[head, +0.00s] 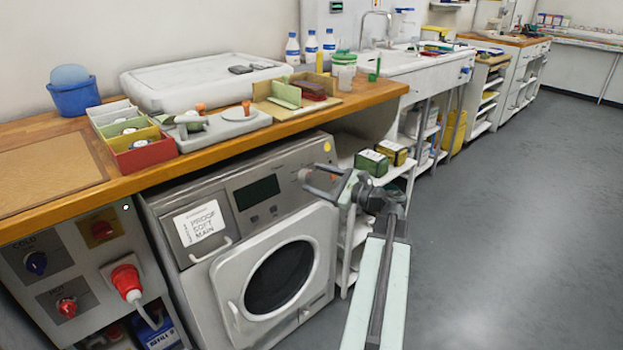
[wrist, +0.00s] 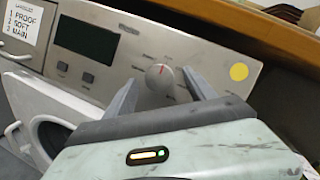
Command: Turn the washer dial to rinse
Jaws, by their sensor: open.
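The washer (head: 213,250) stands under the wooden counter, its round door closed. Its dial (wrist: 160,79) is a grey knob on the control panel, with a red mark near the top; the small print around it is too fine to read. My gripper (wrist: 159,76) is open, with one finger on each side of the dial; I cannot tell whether either touches it. In the head view my gripper (head: 322,181) is at the panel's right end and partly covers the dial.
The panel has a dark display (wrist: 84,40), buttons and a yellow round sticker (wrist: 239,72). A drawer card (head: 199,222) reads PROOF, SOFT, MAIN. The counter edge (head: 200,165) overhangs just above the panel. Shelves with boxes (head: 371,163) stand right; the floor is clear.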

